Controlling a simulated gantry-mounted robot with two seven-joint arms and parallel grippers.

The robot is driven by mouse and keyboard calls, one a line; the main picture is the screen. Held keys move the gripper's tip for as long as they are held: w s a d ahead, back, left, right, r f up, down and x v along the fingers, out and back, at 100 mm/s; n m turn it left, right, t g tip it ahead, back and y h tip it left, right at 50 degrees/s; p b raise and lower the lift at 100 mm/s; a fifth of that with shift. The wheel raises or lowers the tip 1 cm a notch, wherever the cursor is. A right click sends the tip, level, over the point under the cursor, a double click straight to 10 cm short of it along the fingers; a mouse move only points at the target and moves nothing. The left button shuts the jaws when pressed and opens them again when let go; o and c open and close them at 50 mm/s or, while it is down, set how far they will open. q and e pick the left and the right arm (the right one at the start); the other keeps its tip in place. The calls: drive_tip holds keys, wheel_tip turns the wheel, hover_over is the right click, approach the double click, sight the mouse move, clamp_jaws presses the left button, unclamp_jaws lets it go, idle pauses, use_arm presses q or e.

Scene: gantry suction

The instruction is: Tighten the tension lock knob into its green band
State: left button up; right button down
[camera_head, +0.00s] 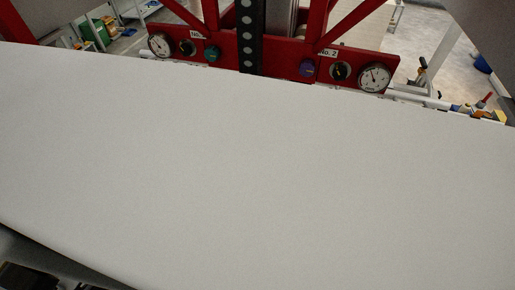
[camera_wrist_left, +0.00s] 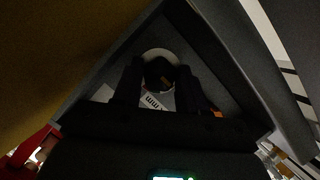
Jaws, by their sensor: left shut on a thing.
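In the left wrist view, the two dark fingers of my left gripper (camera_wrist_left: 160,92) are closed on a dark round knob (camera_wrist_left: 158,70) with an orange mark on it. A pale round rim shows behind the knob. A white plate with black marks (camera_wrist_left: 152,102) lies just below the knob, partly hidden by the fingers. The picture is very dark, and I cannot make out a green band or where the knob points. My grippers do not show in the head view.
A large plain pale surface (camera_head: 250,170) fills most of the head view and hides what lies below. Beyond it, a red panel (camera_head: 275,58) carries a left gauge (camera_head: 159,45), a right gauge (camera_head: 374,78), a green knob (camera_head: 211,54) and a blue knob (camera_head: 307,68).

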use_arm(q)
drive_tip(key=shift+d+m+y, duration=0.1)
drive_tip(key=shift+m+y, duration=0.7)
drive_tip(key=shift+m, duration=0.3)
drive_tip(key=o, duration=1.1)
drive_tip(key=shift+c, duration=0.2)
